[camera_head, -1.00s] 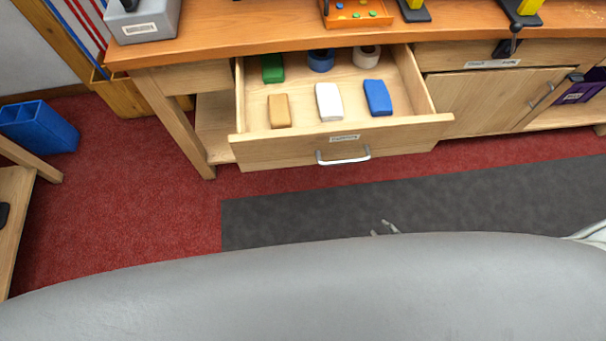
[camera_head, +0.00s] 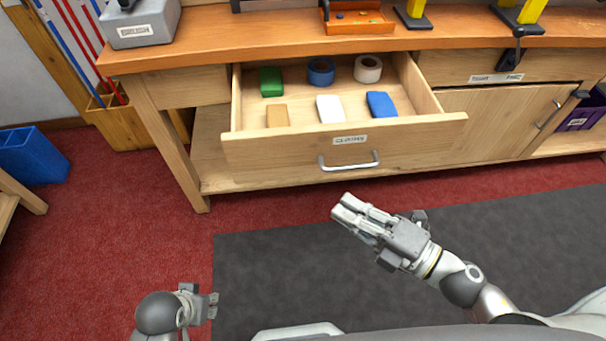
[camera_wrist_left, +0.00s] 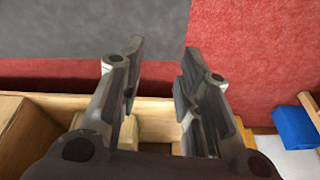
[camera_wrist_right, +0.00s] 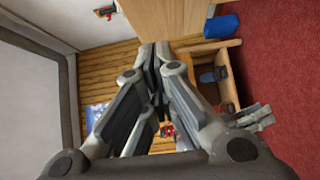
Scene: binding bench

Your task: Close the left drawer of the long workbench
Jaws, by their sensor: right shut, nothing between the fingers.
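The left drawer (camera_head: 290,155) of the long workbench (camera_head: 210,54) stands pulled out, its inside showing. Its pale wooden front has a white label and a silver bar handle (camera_head: 348,162). In it lie green, tan, white and blue blocks and two rolls of tape. My right gripper (camera_head: 345,208) is shut and empty, in front of and below the handle, apart from it in the picture. My left gripper (camera_head: 213,306) is low at the left, away from the drawer front. In the left wrist view its fingers (camera_wrist_left: 160,65) are apart with nothing between them.
A blue bin (camera_head: 32,155) stands on the red carpet at the left. A dark grey mat (camera_head: 270,270) lies in front of the bench. A grey box (camera_head: 140,24) and an orange tray (camera_head: 357,20) sit on the benchtop. A closed cabinet door (camera_head: 490,122) is right of the drawer.

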